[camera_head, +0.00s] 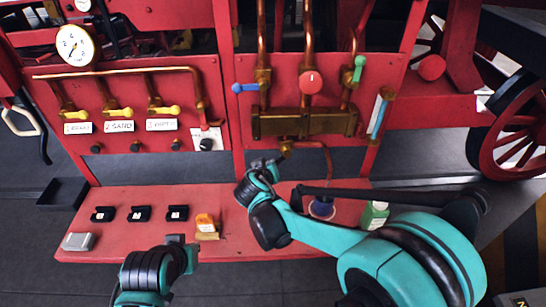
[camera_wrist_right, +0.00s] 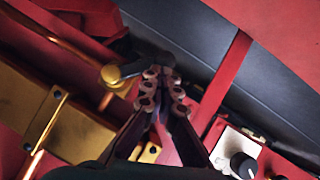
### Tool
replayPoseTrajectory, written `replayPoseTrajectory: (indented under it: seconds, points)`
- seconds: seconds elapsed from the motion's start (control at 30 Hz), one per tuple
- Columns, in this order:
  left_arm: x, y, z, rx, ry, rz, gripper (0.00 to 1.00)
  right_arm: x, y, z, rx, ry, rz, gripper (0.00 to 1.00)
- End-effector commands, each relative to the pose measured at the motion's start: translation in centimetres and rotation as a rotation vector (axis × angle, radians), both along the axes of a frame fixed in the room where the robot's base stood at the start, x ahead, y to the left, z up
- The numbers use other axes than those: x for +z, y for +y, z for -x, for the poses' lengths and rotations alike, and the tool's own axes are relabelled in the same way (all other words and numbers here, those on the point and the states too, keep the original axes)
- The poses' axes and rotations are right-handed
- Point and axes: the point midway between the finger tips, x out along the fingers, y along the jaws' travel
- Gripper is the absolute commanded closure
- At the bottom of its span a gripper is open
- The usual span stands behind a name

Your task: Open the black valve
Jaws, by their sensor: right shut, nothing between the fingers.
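A small brass valve (camera_wrist_right: 110,75) with a black lever handle (camera_wrist_right: 133,68) shows in the right wrist view, just left of my right fingertips. In the head view its brass body (camera_head: 287,148) sits below the wide brass block, and my gripper partly hides the handle. My right gripper (camera_head: 264,164) is at the handle. In the wrist view its fingers (camera_wrist_right: 163,88) are shut with nothing between them, close beside the handle; I cannot tell whether they touch it. My left gripper (camera_head: 184,243) is low at the front edge of the red shelf; its fingers are too unclear to read.
The brass block (camera_head: 305,122) has blue, red and green valves above it. A black knob (camera_head: 206,144) on a white plate is to the left. The red shelf (camera_head: 100,195) holds black boxes, an orange item (camera_head: 205,222) and a green bottle (camera_head: 374,214).

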Motion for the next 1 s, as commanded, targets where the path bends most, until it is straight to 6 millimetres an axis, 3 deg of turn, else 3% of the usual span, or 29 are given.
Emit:
replayPoseTrajectory:
  seconds: [0.3, 0.6, 1.0]
  points:
    - [-2.7, 0.0, 0.0, 0.0, 0.0, 0.0, 1.0, -1.9, -0.7, 0.0, -0.001, 0.0, 0.295, 1.0]
    - [-4.2, 0.0, 0.0, 0.0, 0.0, 0.0, 1.0, -2.7, -1.6, 0.0, -0.001, 0.001, 0.518, 1.0]
    - [-4.8, 0.0, 0.0, 0.0, 0.0, 0.0, 1.0, -3.0, -2.3, 0.0, -0.001, 0.001, 0.533, 1.0]
